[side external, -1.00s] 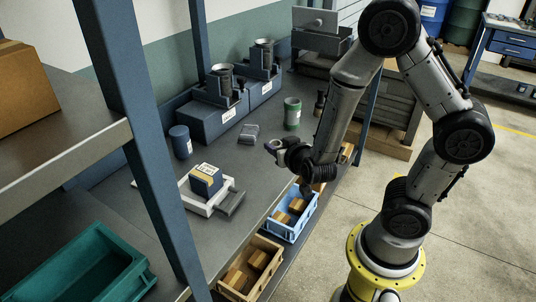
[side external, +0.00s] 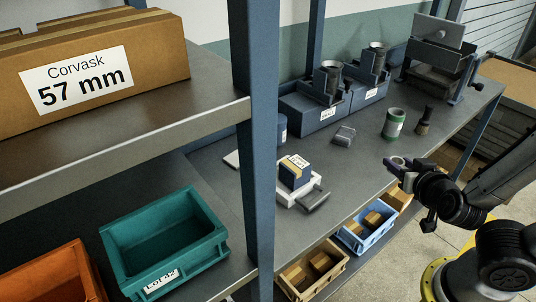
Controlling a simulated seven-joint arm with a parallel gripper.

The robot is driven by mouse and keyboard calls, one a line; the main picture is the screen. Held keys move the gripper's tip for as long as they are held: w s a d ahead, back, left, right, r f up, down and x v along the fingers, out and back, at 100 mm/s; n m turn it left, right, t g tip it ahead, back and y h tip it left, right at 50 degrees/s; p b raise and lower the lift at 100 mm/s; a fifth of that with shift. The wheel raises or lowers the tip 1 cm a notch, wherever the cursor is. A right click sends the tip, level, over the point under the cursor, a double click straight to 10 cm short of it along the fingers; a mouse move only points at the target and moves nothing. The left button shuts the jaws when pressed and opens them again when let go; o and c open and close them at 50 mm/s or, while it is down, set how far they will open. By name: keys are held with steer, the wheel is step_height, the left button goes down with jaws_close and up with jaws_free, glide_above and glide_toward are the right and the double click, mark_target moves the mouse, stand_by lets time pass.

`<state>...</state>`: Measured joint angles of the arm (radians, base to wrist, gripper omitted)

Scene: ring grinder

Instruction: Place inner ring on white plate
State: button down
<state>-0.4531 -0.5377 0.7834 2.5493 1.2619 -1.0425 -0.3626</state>
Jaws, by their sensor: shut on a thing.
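My gripper (side external: 393,164) is in the right part of the view, shut on a small pale ring (side external: 398,160). It holds the ring in front of the bench, clear of the surface. The fingers partly hide the ring. A white plate (side external: 312,190) lies on the bench to the left of my gripper, apart from it. A blue and tan box (side external: 295,172) with a white label stands on the plate and covers much of it. A dark grey block (side external: 314,201) is at the plate's front right.
A green-labelled can (side external: 393,123), a dark brush-like item (side external: 425,120) and a small grey block (side external: 345,135) stand behind. Blue machines (side external: 315,107) line the back. A blue bin (side external: 367,232) and a tan bin (side external: 312,272) sit low in front. The post (side external: 257,150) stands left.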

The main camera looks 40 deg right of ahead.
steer(key=w+a+r, duration=0.3)
steer(key=w+a, duration=0.1)
steer(key=w, duration=0.3)
steer(key=w+a+r, duration=0.2)
steer(key=w+a, duration=0.2)
steer(key=w, duration=0.3)
steer(key=n, duration=0.1)
glide_above(237, 161)
steer(key=shift+t+y, duration=0.4)
steer(key=f, duration=0.8)
steer(key=s+f, duration=0.1)
steer(key=f, duration=0.3)
steer(key=shift+d, duration=0.1)
steer(key=shift+w+f, duration=0.5)
steer(key=shift+f, duration=0.2)
steer(key=shift+w+f, duration=0.15)
steer(key=shift+f, duration=1.45)
